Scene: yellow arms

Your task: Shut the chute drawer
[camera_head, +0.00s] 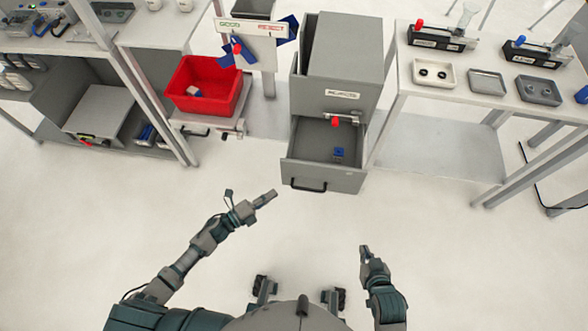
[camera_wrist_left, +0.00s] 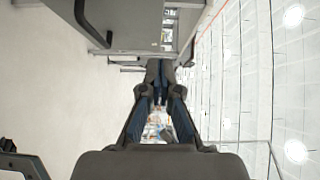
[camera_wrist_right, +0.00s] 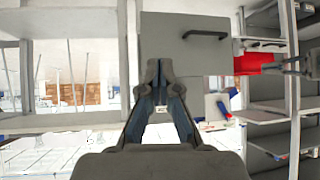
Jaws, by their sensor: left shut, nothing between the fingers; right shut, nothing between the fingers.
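The chute drawer (camera_head: 322,172) is the grey lower drawer of the chute cabinet (camera_head: 340,85). It stands pulled out toward me, with a blue part (camera_head: 339,153) inside and a dark bar handle (camera_head: 308,185) on its front. In the left wrist view a dark handle (camera_wrist_left: 92,24) on a grey front shows at the top left. My left gripper (camera_head: 273,195) is shut and empty, in front of the drawer and to its left, apart from it. My right gripper (camera_head: 364,250) is shut and empty, lower and right of the drawer front, also apart.
A table (camera_head: 480,94) with trays stands at the right, and shelving (camera_head: 98,108) at the left. The floor before the drawer is clear.

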